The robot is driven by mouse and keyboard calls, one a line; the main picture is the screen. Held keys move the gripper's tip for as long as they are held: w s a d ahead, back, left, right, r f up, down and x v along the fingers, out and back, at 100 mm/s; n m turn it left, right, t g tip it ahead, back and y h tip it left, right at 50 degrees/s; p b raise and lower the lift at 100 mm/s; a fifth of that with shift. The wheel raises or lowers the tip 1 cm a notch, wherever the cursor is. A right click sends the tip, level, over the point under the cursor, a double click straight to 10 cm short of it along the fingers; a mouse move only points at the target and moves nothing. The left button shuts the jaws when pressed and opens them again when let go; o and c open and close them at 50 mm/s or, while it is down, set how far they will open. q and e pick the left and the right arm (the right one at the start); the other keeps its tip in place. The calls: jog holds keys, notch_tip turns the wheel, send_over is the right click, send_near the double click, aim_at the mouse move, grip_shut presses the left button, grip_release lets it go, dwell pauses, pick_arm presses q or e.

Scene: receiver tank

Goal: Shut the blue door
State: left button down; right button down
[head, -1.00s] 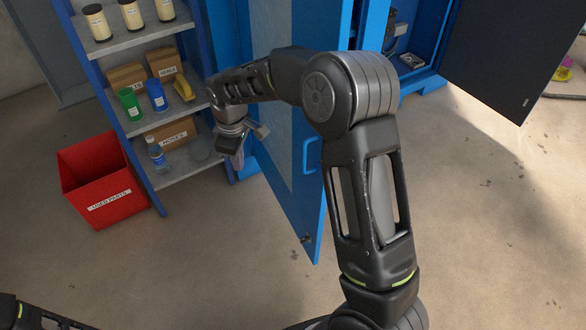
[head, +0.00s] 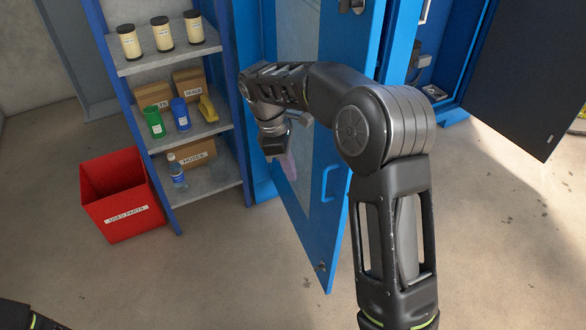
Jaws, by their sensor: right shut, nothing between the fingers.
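My right arm crosses in front of the door's upper part. My right gripper (head: 286,160) is shut and empty, to the left of the handle, on the side of the door that faces the shelf. I cannot tell whether it touches the door. Of my left arm only a dark piece shows at the bottom left; its gripper is out of view.
A blue and grey shelf (head: 213,180) with jars, boxes and bottles stands left of the door. A red bin (head: 124,210) sits on the floor beside it. A dark door panel (head: 535,65) stands open at the upper right. The floor in front is clear.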

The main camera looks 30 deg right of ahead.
jog(key=s+d+f, duration=0.3)
jog(key=d+f, duration=0.1)
jog(key=f, duration=0.3)
jog(key=shift+s+d+f, duration=0.2)
jog(key=shift+d+f, duration=0.05)
jog(key=shift+d, duration=0.1)
jog(key=shift+d, duration=0.1)
